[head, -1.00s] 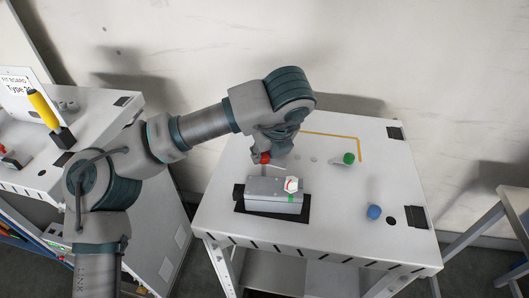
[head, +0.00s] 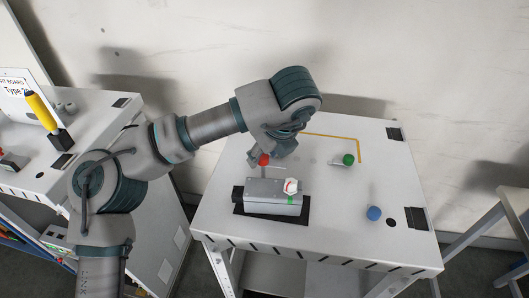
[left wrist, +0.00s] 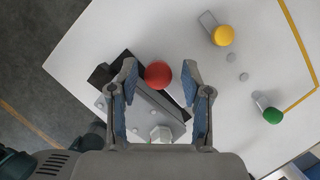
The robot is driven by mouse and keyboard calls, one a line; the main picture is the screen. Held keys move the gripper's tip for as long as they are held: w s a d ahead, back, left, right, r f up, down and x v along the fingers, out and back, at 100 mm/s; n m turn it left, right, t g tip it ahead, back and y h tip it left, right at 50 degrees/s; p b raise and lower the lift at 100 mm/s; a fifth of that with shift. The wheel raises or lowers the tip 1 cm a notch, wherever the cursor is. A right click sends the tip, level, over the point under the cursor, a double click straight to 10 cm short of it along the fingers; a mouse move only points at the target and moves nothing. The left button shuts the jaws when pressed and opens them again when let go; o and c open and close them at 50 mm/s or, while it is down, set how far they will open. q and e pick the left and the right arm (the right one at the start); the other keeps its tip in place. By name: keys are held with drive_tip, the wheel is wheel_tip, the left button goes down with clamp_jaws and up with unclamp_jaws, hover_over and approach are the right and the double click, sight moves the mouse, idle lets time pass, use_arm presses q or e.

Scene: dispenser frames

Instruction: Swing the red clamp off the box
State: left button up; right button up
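The red clamp's round red knob (head: 264,159) is beside the far edge of the grey box (head: 265,196), and its bar reaches toward the box. The box sits on a black base (head: 238,198) on the white table. In the left wrist view the red knob (left wrist: 158,74) lies between the spread fingertips of my left gripper (left wrist: 160,72), with a gap on each side. The head view shows my left gripper (head: 268,153) over the knob, its fingers partly hidden by my wrist. Whether the clamp touches the box is unclear. My right gripper is not in view.
A green-knobbed clamp (head: 348,159) and a blue knob (head: 374,213) stand right of the box. A yellow-knobbed clamp (left wrist: 223,36) shows in the wrist view. Another table with a yellow handle (head: 41,111) is at the left. The white table's right side has free room.

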use_arm(q)
drive_tip(key=shift+r, duration=0.1)
drive_tip(key=v, duration=1.1)
drive_tip(key=shift+d+r, duration=0.3)
drive_tip(key=shift+r, duration=0.05)
drive_tip(key=shift+a, duration=0.1)
